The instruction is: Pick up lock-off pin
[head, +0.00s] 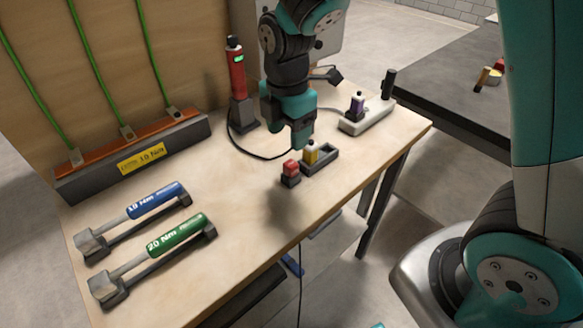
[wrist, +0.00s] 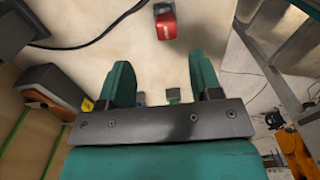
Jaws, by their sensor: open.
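My gripper (head: 302,140) is over the right part of the wooden bench in the head view, above and behind a small red block with a dark base (head: 290,171). In the wrist view my gripper (wrist: 160,62) has its two teal fingers apart, with bare bench between them. The red block (wrist: 165,22) also shows there, beyond the fingertips and not touched. A grey tray (head: 321,160) with a yellow, black-topped piece (head: 311,152) sits beside the red block. I cannot tell for sure which piece is the lock-off pin.
A white holder (head: 376,119) with a purple piece (head: 357,104) stands at the back right. A red tool (head: 237,72) stands upright in a dark stand, its cable on the bench. Blue (head: 155,200) and green (head: 175,233) torque wrenches lie front left; the bench middle is clear.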

